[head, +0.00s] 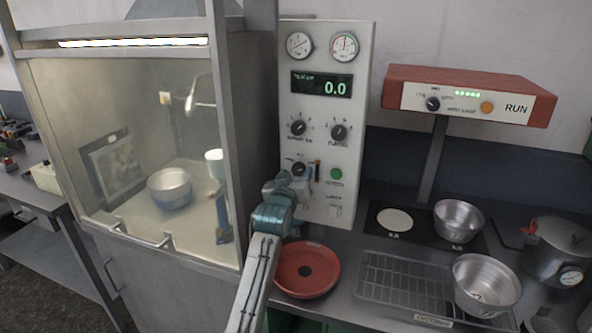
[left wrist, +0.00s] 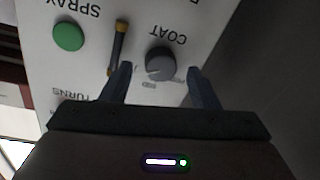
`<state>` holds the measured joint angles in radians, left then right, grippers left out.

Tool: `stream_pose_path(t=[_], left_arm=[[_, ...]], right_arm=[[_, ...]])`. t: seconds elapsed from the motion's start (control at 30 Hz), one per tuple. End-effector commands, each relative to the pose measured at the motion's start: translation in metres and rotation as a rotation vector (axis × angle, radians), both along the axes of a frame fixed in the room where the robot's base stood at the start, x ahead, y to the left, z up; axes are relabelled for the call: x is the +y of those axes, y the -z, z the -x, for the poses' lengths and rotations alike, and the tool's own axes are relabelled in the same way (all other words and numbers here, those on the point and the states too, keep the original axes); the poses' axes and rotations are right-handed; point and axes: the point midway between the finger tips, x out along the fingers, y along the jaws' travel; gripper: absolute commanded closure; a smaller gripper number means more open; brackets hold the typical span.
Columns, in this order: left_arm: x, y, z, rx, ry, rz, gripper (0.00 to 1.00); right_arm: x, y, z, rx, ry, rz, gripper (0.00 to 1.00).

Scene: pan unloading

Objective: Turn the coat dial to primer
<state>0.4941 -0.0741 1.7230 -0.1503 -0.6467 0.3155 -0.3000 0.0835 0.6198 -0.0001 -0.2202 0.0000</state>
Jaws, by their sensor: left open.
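The coat dial (head: 299,168) is a dark round knob low on the white control panel (head: 345,110). In the left wrist view the dial (left wrist: 160,64) appears upside down under the word COAT, with a small pale mark on its edge; the setting words around it are too blurred or hidden to read. My left gripper (head: 288,181) is at the panel just below the dial. In the left wrist view the left gripper (left wrist: 160,78) is open, with one finger on each side of the dial and gaps to both sides. My right gripper is not in view.
Beside the dial are a yellow-tipped lever (left wrist: 118,42) and the green SPRAY button (left wrist: 68,36). Two more knobs (head: 298,127) sit above. A red round pan (head: 305,269) lies below the panel. A glazed booth (head: 150,150) stands left; a wire rack (head: 400,282) and metal bowls stand right.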

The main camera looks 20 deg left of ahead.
Motion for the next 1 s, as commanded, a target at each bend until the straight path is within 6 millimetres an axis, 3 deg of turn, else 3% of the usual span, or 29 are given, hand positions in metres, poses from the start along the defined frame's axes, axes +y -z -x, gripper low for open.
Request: stream_pose_path(t=[0.4, 0.43, 0.67, 1.0], left_arm=[[0.0009, 0.0004, -0.0098, 0.000, 0.000, 0.000, 0.45], [0.0008, 0.0004, -0.0097, 0.000, 0.000, 0.000, 0.47], [0.0008, 0.0005, -0.0096, 0.000, 0.000, 0.000, 0.90], [0.0009, 0.0001, -0.0096, 0.003, -0.001, 0.045, 0.90]], right_arm=[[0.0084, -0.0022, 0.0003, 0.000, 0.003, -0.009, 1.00], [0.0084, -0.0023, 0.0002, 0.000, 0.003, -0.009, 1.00], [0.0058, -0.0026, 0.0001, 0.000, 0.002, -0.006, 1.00], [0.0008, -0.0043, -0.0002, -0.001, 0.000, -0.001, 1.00]])
